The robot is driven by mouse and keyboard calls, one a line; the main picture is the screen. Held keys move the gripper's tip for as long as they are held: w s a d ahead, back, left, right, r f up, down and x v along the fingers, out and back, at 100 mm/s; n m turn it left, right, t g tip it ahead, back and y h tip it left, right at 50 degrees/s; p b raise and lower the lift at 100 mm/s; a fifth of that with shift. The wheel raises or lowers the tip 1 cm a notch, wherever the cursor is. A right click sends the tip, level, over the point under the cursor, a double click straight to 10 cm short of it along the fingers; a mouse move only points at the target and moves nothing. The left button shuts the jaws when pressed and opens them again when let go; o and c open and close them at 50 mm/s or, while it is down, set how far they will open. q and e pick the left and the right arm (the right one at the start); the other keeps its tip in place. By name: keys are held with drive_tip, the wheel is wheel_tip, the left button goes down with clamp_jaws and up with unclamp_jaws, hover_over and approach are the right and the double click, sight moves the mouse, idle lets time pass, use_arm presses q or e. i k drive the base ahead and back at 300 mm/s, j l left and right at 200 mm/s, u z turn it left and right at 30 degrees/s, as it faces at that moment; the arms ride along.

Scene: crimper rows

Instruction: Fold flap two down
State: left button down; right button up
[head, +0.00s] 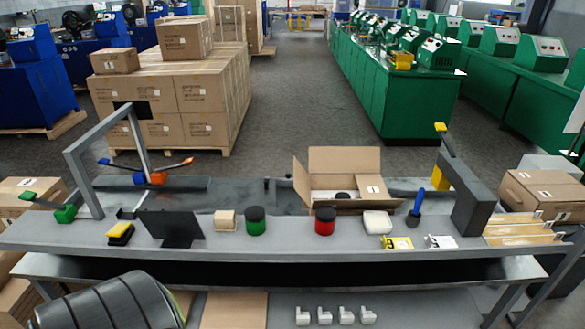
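An open cardboard box (344,160) stands at the back of the grey bench, right of the middle. Its tall back flap stands upright. A left flap (301,180) stands up and leans outward. A panel on the right (374,181) bears a white label marked 1. A low front flap (350,208) lies toward the bench front. A white thing and a dark rounded thing show inside. I cannot read a number two on any flap. Neither of my grippers is in view.
On the bench (280,243) stand a green jar (255,221), a red jar (325,221), a small tan block (225,219), a white block (377,222) and a black panel (171,228). A grey frame (82,185) rises left and a grey post (470,205) right. A black ribbed bin (110,305) is lower left.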

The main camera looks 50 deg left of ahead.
sight(301, 177)
drive_tip(key=j+u, duration=0.1)
drive_tip(key=u, duration=1.4)
